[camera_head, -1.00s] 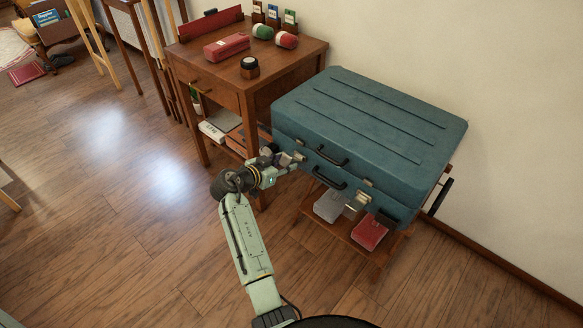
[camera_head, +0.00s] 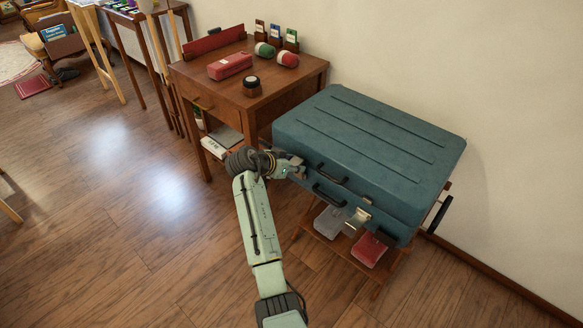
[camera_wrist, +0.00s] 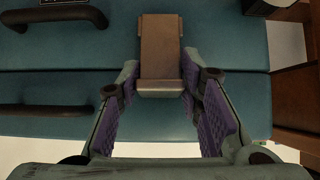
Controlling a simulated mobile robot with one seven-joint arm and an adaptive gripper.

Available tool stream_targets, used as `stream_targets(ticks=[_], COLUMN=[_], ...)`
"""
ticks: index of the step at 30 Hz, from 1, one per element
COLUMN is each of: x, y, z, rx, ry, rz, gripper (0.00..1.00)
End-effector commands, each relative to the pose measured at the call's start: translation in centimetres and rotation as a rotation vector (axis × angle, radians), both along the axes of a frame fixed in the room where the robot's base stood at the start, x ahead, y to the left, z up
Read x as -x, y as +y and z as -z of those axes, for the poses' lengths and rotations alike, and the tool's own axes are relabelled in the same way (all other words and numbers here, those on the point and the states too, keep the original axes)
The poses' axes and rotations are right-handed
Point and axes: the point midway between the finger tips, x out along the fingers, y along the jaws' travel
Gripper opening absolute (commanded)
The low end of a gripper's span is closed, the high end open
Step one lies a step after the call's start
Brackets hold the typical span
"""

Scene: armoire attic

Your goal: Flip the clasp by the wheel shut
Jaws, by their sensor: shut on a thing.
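The teal suitcase (camera_head: 375,135) lies flat on a low wooden stand, its lid resting down. My gripper (camera_head: 300,172) is at the left end of its front face, left of the two black handles. In the wrist view, my gripper (camera_wrist: 160,82) has its fingers on both sides of a brown metal clasp (camera_wrist: 160,50), shut on it near its end. The clasp lies across the seam (camera_wrist: 60,70) between the suitcase halves. The head view hides this clasp behind my gripper. I cannot make out a wheel for certain.
A wooden desk (camera_head: 250,105) stands close on the left, with a red case (camera_head: 230,66), yarn balls and a jar on it. Grey and red bundles (camera_head: 369,250) lie on the stand under the suitcase. The wall is behind; the floor in front is free.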

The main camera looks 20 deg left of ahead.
Motion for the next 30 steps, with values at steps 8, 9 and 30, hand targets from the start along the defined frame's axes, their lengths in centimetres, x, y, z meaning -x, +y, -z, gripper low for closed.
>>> stream_targets(ticks=[8,9,30], x=[-0.50,-0.50,-0.21], y=[-0.07,-0.07,-0.02], z=[-0.98,-0.98,-0.30], rx=[-0.004,-0.004,-0.001], ry=[-0.019,-0.019,-0.006], rz=[0.000,0.000,0.000], gripper=[0.00,0.00,0.53])
